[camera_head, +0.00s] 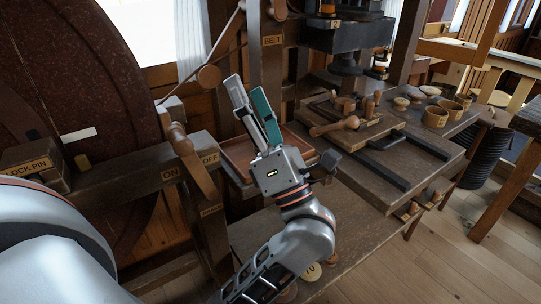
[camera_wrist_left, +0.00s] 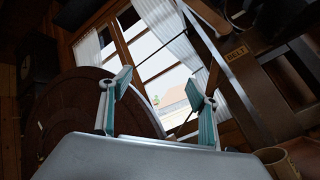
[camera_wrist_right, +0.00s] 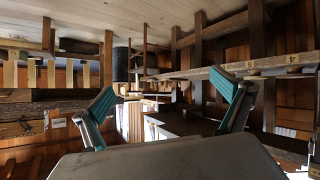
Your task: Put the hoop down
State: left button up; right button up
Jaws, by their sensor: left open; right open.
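I cannot make out a hoop with certainty in any view. My left gripper (camera_head: 250,98) points up in the middle of the head view, in front of the post marked BELT. Its two fingers stand apart with nothing seen between them. In the left wrist view the left gripper (camera_wrist_left: 160,88) is open and empty, with the window behind. The right gripper shows only in its own wrist view (camera_wrist_right: 165,103); it is open and empty, with wooden beams and a room beyond.
A large dark red wheel (camera_head: 98,75) fills the left side. A shallow tray (camera_head: 236,152) lies behind my left gripper. The bench (camera_head: 440,150) at right carries turned wooden pieces (camera_head: 340,124) and round cups (camera_head: 435,117). A lever (camera_head: 190,155) stands by the ON/OFF labels. Floor is open at lower right.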

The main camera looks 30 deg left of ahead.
pick_arm(q)
jog(key=w+f+n+h+b, duration=0.2)
jog(key=w+f+h, duration=0.1)
jog(key=f, duration=0.3)
jog(key=w+f+n+h+b, duration=0.2)
jog(key=w+f+h, duration=0.1)
jog(key=f+h, duration=0.1)
jog(key=w+f+n+g+h+b, duration=0.1)
jog(key=w+f+n+h+b, duration=0.1)
jog(key=f, duration=0.5)
jog(key=shift+w+d+f+n+h+b, duration=0.25)
jog(key=shift+w+n+h+b, duration=0.2)
jog(key=shift+h, duration=0.45)
jog(key=shift+x, duration=1.6)
jog(key=x, duration=0.2)
jog(key=b+x, duration=0.1)
jog(key=x, duration=0.1)
jog(key=shift+s+a+f, duration=0.15)
jog(key=shift+s+f, duration=0.05)
jog(key=shift+f, duration=0.1)
jog(key=shift+w+a, duration=0.15)
jog(key=shift+a, duration=0.05)
pick_arm(e)
notch_tip(320, 180, down, 7)
jog(key=s+a, duration=0.2)
jog(key=shift+s+g+y, duration=0.15)
jog(key=shift+g+y, duration=0.15)
jog(key=shift+g, duration=0.1)
